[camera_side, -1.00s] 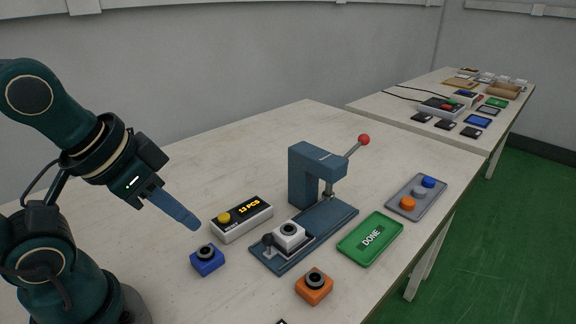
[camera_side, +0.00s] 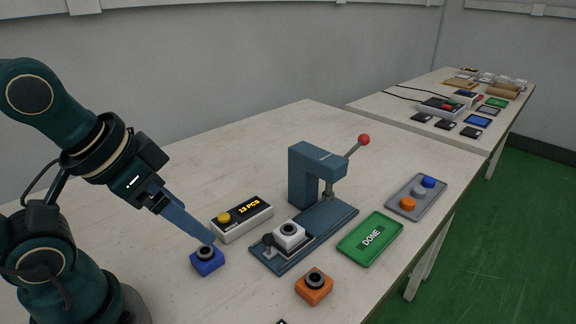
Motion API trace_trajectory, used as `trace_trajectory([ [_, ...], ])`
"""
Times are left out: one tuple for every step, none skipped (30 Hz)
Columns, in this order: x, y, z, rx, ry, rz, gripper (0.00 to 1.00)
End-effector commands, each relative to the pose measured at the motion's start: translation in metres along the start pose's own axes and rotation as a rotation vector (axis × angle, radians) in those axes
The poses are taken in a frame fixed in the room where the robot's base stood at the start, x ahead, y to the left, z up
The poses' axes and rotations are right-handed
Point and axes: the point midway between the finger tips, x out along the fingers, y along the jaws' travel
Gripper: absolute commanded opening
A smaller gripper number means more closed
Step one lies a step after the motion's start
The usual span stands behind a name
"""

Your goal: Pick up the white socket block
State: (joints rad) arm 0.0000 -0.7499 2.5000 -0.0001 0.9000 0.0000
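The white socket block (camera_side: 289,229), with a dark ring on top, sits in the fixture on the low front part of the blue press base (camera_side: 335,216). A dark clamp knob is beside it on the left. My gripper (camera_side: 198,230) is left of the white block and apart from it, pointing down to the right. Its blue-grey fingers overlap one another in this view and look spread, with nothing seen between them. The fingertip shows just over the blue socket block (camera_side: 207,264); I cannot tell whether they touch.
A counter box (camera_side: 241,220) with a yellow button stands behind the blue block. An orange socket block (camera_side: 314,288) is in front of the press. A green DONE tray (camera_side: 370,239) and a grey tray (camera_side: 417,197) with coloured pieces lie to the right. The press lever's red knob (camera_side: 364,140) stands high.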

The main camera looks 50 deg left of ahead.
Motion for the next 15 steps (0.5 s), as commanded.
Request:
trace_trajectory([
  [0.000, 0.000, 0.000, 0.000, 0.000, 0.000, 0.90],
  [0.000, 0.000, 0.000, 0.000, 0.000, 0.000, 0.90],
  [0.000, 0.000, 0.000, 0.000, 0.000, 0.000, 0.90],
  [0.000, 0.000, 0.000, 0.000, 0.000, 0.000, 0.90],
  [0.000, 0.000, 0.000, 0.000, 0.000, 0.000, 0.90],
  [0.000, 0.000, 0.000, 0.000, 0.000, 0.000, 0.90],
  [0.000, 0.000, 0.000, 0.000, 0.000, 0.000, 0.90],
  [0.000, 0.000, -0.001, -0.001, 0.002, 0.000, 0.90],
  [0.000, 0.000, -0.002, -0.004, 0.011, 0.000, 0.90],
  [-0.001, 0.000, -0.006, -0.006, 0.027, -0.001, 0.90],
  [-0.003, 0.000, -0.013, -0.008, 0.055, -0.001, 0.90],
  [-0.004, -0.001, -0.025, -0.012, 0.088, -0.002, 0.90],
  [-0.004, -0.001, -0.032, -0.013, 0.097, -0.003, 0.90],
  [-0.003, -0.001, -0.038, -0.014, 0.106, -0.003, 0.90],
  [-0.001, -0.001, -0.048, -0.015, 0.115, -0.004, 0.90],
])
